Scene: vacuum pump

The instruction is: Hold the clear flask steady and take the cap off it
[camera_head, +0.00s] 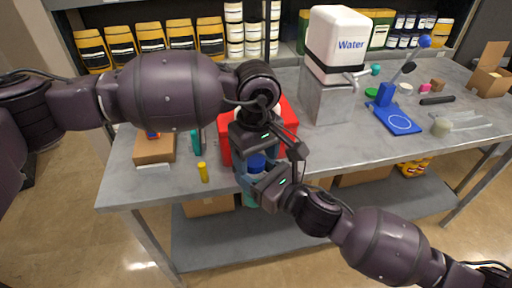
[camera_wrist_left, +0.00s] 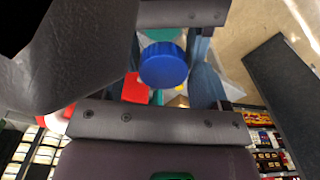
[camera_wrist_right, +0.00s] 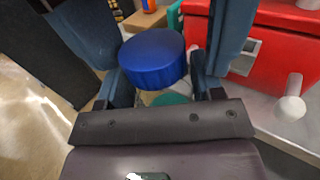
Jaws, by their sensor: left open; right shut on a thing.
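The clear flask is mostly hidden by my grippers. Part of it, with teal inside, shows below its blue cap in the right wrist view (camera_wrist_right: 168,98). The round blue cap (camera_head: 257,161) sits on top of the flask and is plain in the left wrist view (camera_wrist_left: 163,65) and the right wrist view (camera_wrist_right: 153,58). My right gripper (camera_head: 258,183) is shut on the flask below the cap, in front of the table's near edge. My left gripper (camera_head: 260,152) is open above it, with its fingers on either side of the cap and a gap visible.
A red box (camera_head: 222,146) stands on the grey table (camera_head: 335,142) close behind the grippers. A yellow cylinder (camera_head: 203,172) and a cardboard box (camera_head: 153,150) are to the left. A white water tank (camera_head: 336,42) and a blue stand (camera_head: 397,121) are to the right.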

